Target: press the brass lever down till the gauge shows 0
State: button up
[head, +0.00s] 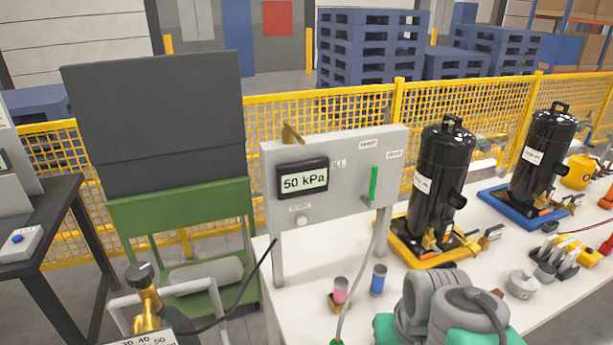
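The gauge (303,179) is a dark-framed display on the upper left of a grey upright panel (335,205). It reads 50 kPa. A brass lever (292,134) stands at the panel's top edge, just above the gauge, and points up and slightly to the side. Its pivot is hard to make out. My gripper is not in view, and nothing is seen touching the lever.
A green handle (373,184) is on the panel's right side, with a hose hanging below. Two black cylinders (437,175) (541,153) stand in yellow and blue trays on the white table (310,320). Small red and blue containers (378,280) stand before the panel. A yellow fence (285,115) runs behind.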

aim_at(301, 140)
jog(key=u, duration=0.55)
jog(key=k, duration=1.35)
jog(key=u, duration=0.95)
jog(key=i, duration=1.45)
jog(key=z, duration=0.65)
